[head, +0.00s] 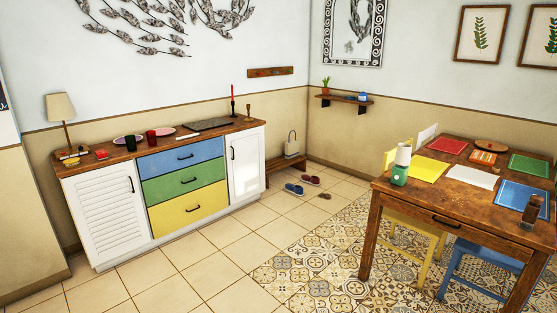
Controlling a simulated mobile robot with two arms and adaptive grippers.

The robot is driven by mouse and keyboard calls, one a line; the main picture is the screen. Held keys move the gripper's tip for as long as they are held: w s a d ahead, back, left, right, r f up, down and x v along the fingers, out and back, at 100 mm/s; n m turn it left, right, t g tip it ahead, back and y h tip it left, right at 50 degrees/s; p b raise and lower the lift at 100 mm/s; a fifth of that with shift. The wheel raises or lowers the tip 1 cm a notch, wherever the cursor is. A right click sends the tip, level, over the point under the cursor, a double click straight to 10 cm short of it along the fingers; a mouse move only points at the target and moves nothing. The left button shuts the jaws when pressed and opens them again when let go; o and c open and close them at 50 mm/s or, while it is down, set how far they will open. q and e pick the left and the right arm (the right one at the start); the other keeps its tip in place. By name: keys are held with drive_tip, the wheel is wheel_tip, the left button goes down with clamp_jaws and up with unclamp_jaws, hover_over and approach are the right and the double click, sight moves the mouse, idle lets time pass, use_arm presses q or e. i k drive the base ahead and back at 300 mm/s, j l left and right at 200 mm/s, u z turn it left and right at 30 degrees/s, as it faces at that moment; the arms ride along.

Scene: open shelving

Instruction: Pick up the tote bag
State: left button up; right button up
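The bag looks upright and is far from me. Neither of my grippers shows in the head view.
The sideboard (246,157) lines the left wall. Blue slippers (294,190) and red slippers (311,180) lie on the floor before the bench. A wooden table (435,201) with chairs stands at right. The tiled floor (222,255) between is clear.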

sight(291, 148)
drive_tip(key=i+z, duration=0.2)
drive_tip(key=i, duration=2.35)
